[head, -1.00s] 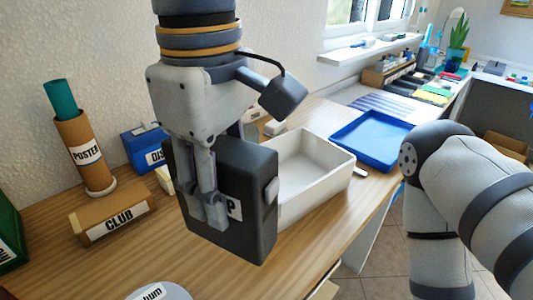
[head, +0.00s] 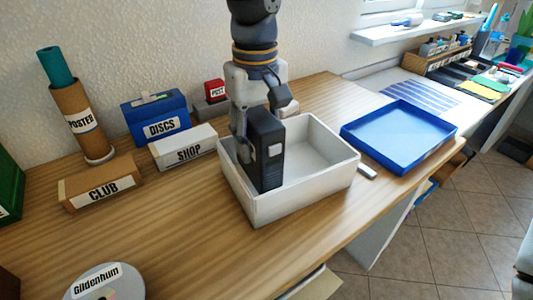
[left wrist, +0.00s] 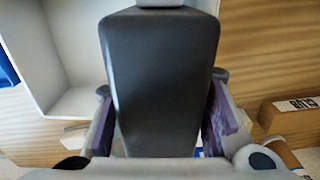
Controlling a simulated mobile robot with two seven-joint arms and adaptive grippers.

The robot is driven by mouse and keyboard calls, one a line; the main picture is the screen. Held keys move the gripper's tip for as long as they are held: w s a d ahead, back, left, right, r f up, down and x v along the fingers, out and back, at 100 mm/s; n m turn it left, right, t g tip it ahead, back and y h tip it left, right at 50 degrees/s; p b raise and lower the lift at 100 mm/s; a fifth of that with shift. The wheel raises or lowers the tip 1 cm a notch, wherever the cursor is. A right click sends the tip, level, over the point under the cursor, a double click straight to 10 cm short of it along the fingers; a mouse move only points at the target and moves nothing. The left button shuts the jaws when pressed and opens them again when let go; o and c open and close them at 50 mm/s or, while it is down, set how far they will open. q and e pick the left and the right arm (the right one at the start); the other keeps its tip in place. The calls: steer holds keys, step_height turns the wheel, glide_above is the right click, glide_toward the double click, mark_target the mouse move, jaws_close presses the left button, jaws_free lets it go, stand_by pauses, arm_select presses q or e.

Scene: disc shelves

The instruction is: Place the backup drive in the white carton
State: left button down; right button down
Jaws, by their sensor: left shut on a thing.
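The backup drive (head: 267,150) is a dark grey upright block with a light square on its narrow side. My left gripper (head: 243,140) is shut on it and holds it over the left part of the white carton (head: 309,192), its lower end inside the rim. I cannot tell whether it touches the carton floor. In the left wrist view the drive (left wrist: 160,80) fills the middle between the purple-padded fingers, with the carton (left wrist: 85,100) behind at left. The right part of the carton is empty. My right gripper is not in view.
A blue tray (head: 400,137) stands right of the carton, with a small grey item (head: 367,172) between them. SHOP (head: 185,148), DISCS (head: 155,119) and CLUB (head: 101,186) boxes stand left. A labelled disc (head: 104,284) lies at front left. The front middle table is clear.

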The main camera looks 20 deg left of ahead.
mark_target(258, 113)
arm_select(q)
steer(key=shift+f, duration=1.5)
steer(key=shift+d+f, duration=0.1)
steer(key=c, duration=1.3)
jaws_free()
step_height(258, 113, up, 12)
steer(key=shift+r, duration=0.1)
